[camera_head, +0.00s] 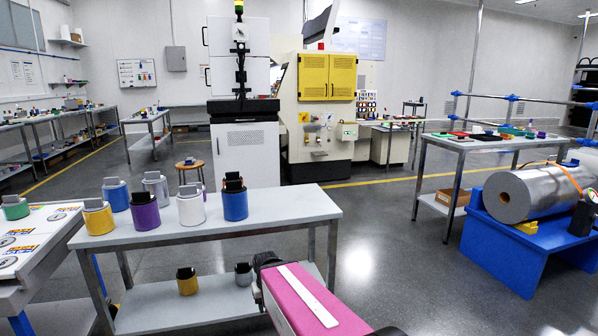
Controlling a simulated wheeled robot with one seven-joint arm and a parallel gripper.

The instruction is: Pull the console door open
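A beige machine cabinet (306,150) stands at the back centre, with a closed yellow double door (327,77) in its upper part. Left of it is a tall white cabinet (246,160) with a black band across its middle. Its lower front panel has a small vent and looks closed. I cannot tell which of these is the console. Both are well beyond the near bench. My gripper cannot be made out in this view. A pink part with a white strip at the bottom centre may be my arm.
A grey bench (285,207) with several coloured canisters stands in front, across the way to the cabinets. A blue stand (515,245) with a large metal roll (520,196) and another table (480,141) stand at right. Open grey floor (385,215) lies between.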

